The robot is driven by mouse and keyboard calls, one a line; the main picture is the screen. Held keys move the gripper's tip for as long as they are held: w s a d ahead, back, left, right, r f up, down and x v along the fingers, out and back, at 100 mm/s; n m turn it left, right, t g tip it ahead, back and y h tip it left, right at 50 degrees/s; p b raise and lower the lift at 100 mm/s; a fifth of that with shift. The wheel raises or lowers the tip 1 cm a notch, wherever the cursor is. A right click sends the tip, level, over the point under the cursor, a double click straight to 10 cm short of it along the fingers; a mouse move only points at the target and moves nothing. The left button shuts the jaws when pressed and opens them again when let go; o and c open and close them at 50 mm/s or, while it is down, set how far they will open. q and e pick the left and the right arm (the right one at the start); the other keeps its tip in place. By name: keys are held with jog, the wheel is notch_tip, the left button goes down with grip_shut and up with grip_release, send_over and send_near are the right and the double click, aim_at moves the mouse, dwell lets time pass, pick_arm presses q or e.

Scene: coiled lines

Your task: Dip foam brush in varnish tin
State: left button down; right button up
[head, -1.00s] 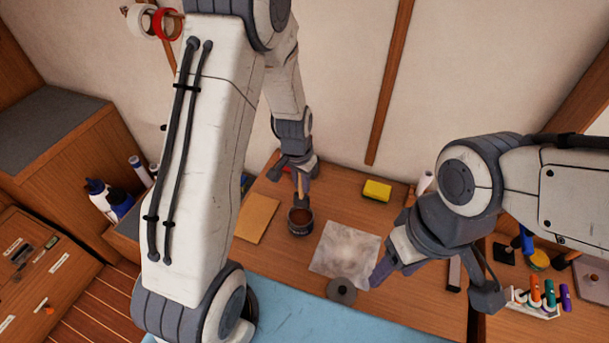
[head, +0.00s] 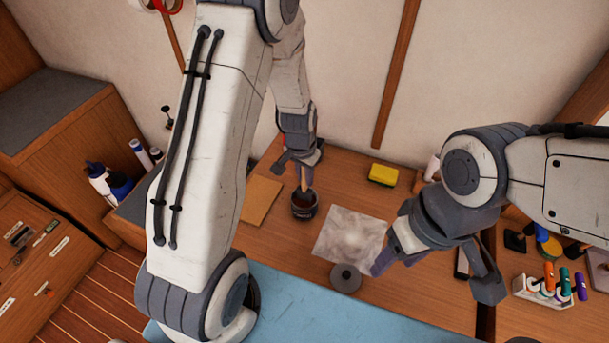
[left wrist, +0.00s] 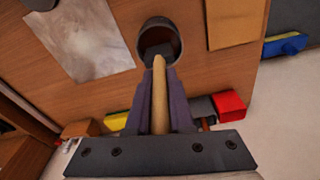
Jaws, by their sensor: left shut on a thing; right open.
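The foam brush has a pale wooden handle (left wrist: 160,95) and a dark grey foam head (left wrist: 158,52). My left gripper (head: 304,178) is shut on the handle, which points down over the dark varnish tin (head: 304,206). In the left wrist view the foam head shows within the mouth of the tin (left wrist: 177,42); whether it touches the varnish I cannot tell. The tin stands open and upright on the wooden bench. My right gripper (head: 436,276) is open and empty, above the bench to the right of the tin.
A tan sheet (head: 261,199) lies left. A yellow sponge (head: 383,174) lies behind. A marker rack (head: 545,292) stands right.

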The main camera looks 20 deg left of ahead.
pick_arm(q)
jog(key=shift+f+b, duration=0.55)
jog(key=shift+f, duration=0.05)
dwell(1.6)
jog(key=shift+r, duration=0.1)
notch_tip(320, 180, up, 7)
jog(key=p, duration=0.5)
jog(key=shift+p, duration=0.3)
dwell(0.4)
jog(key=f+b, duration=0.1)
jog(key=b, duration=1)
jog(key=shift+w+d+f+m, duration=0.1)
jog(key=shift+w+f+m, duration=0.25)
jog(key=shift+w+m, duration=0.05)
